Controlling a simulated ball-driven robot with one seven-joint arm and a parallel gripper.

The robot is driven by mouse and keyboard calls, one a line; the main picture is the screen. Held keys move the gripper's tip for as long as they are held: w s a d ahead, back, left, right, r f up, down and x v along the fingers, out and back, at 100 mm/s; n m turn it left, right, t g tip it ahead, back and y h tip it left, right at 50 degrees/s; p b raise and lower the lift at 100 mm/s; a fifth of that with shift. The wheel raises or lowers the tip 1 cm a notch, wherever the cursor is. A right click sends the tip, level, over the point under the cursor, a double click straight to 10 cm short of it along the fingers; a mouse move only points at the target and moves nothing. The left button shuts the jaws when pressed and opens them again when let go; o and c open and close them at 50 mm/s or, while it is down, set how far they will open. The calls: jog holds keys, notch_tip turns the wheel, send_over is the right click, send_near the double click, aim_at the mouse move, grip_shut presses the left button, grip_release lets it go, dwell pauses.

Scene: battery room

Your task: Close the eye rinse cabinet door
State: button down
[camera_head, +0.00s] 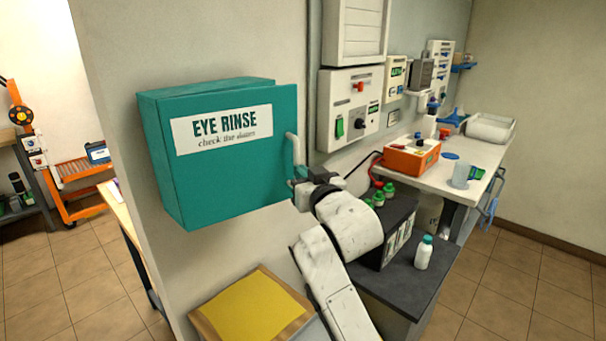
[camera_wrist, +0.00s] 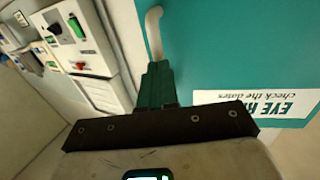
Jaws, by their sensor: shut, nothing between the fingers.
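The teal eye rinse cabinet (camera_head: 160,150) hangs on the wall, its labelled door (camera_head: 235,180) facing me. A pale upright handle (camera_head: 293,150) stands on the right side of the door. My gripper (camera_head: 297,184) is shut and empty at the lower end of the handle. In the wrist view the gripper's fingers (camera_wrist: 158,72) point at the handle (camera_wrist: 154,30), close beside the door (camera_wrist: 225,50). I cannot tell whether they touch.
A wooden box with a yellow top (camera_head: 250,308) stands below the cabinet. To the right are a control panel (camera_head: 350,105) on the wall, a dark bench with a white bottle (camera_head: 423,252), and a white counter with an orange device (camera_head: 411,156). Tiled floor lies open at the right.

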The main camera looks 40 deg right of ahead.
aim_at(291, 161)
jog(key=b+x, duration=0.1)
jog(key=x, duration=0.5)
jog(key=shift+w, duration=0.3)
jog(key=shift+r, duration=0.25)
